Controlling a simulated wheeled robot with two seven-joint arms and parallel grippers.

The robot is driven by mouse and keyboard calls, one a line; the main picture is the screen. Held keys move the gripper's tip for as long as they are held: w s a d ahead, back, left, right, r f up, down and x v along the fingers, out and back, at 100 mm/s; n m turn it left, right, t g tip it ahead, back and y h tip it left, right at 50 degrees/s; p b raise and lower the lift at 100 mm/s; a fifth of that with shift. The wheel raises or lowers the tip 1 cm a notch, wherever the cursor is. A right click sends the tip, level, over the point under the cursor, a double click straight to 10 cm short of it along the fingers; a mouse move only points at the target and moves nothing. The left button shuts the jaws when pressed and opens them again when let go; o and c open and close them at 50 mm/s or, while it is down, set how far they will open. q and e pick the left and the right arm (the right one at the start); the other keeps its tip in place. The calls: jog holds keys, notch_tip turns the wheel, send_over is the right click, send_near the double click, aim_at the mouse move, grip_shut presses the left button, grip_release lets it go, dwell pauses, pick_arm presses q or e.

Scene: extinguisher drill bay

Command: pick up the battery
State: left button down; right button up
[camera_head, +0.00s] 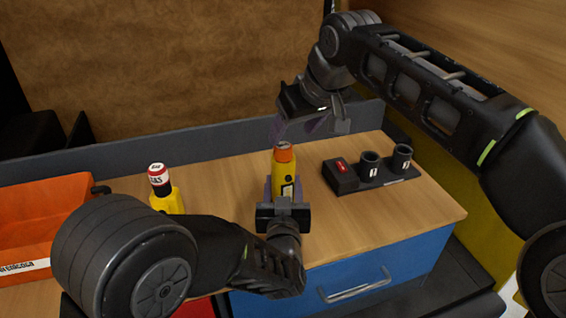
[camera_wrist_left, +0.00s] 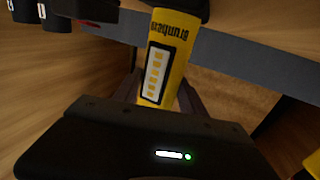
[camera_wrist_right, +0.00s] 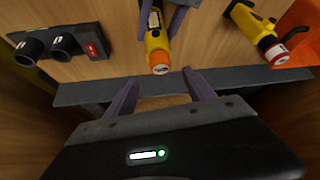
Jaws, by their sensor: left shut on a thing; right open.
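No object is clearly labelled as the battery. A yellow cylinder with an orange cap (camera_head: 284,158) is upright near the middle of the table. Its white panel with a row of yellow bars (camera_wrist_left: 155,75) faces the left wrist camera. My left gripper (camera_head: 283,190) is shut on this cylinder from the front, a finger on each side. I cannot tell if its base touches the table. My right gripper (camera_head: 298,128) is open and empty, above and behind the cylinder. In the right wrist view the cylinder's orange cap (camera_wrist_right: 160,70) lies just beyond the open fingers (camera_wrist_right: 160,90).
A yellow object with a red, white and black top (camera_head: 162,188) stands left. An orange bin (camera_head: 40,222) is at far left. A black holder with a red switch and two cups (camera_head: 345,178) sits right. A grey ledge (camera_head: 215,142) runs behind. The front-right tabletop (camera_head: 400,215) is clear.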

aim_at(284, 146)
jog(key=shift+w+a+f, duration=0.15)
jog(key=shift+w+f, duration=0.15)
jog(key=shift+f, duration=0.25)
jog(key=shift+x, duration=2.6)
grip_shut()
jog(key=shift+r, duration=0.1)
